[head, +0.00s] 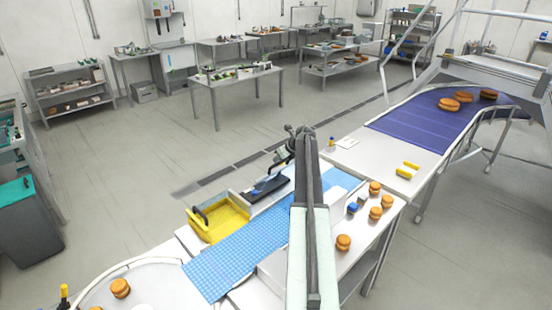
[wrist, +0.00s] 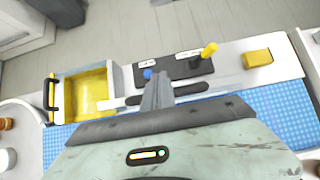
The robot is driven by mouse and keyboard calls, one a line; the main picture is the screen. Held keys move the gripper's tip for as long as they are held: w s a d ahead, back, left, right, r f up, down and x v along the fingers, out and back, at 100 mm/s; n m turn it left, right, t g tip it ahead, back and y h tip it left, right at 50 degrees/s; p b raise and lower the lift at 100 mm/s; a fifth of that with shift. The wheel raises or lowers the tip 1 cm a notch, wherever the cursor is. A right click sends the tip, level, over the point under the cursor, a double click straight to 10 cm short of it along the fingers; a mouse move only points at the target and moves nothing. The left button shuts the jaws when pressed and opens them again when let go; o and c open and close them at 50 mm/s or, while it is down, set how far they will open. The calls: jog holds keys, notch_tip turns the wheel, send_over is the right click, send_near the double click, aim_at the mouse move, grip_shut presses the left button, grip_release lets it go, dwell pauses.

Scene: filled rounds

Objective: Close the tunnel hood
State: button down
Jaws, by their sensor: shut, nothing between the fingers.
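My gripper (wrist: 157,80) is shut and empty in the wrist view. Its fingertips are in front of a black bar handle (wrist: 192,89) beside the blue belt; I cannot tell whether they touch. A yellow open box (wrist: 88,92) with a black handle (wrist: 50,93) is left of the fingers. The box (head: 220,222) also shows beside the belt in the head view. I cannot tell for sure which part is the tunnel hood. My arm hides the middle of the blue belt (head: 238,250) in the head view.
A black control panel (wrist: 180,68) with a blue button and yellow lever (wrist: 208,50) stands just beyond the fingers. A yellow block (wrist: 257,58) is to its right. Several filled rounds (head: 343,242) lie right of my arm. A purple belt (head: 425,122) lies farther off.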

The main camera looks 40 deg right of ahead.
jog(key=f+b, duration=0.1)
jog(key=w+f+b, duration=0.1)
jog(key=f, duration=0.1)
jog(key=shift+w+a+f+b, duration=0.1)
jog(key=shift+w+f+b, duration=0.2)
jog(key=shift+f+b, duration=0.1)
jog(key=shift+w+f+b, duration=0.1)
jog(key=shift+f+b, duration=0.45)
jog(key=shift+r, duration=0.1)
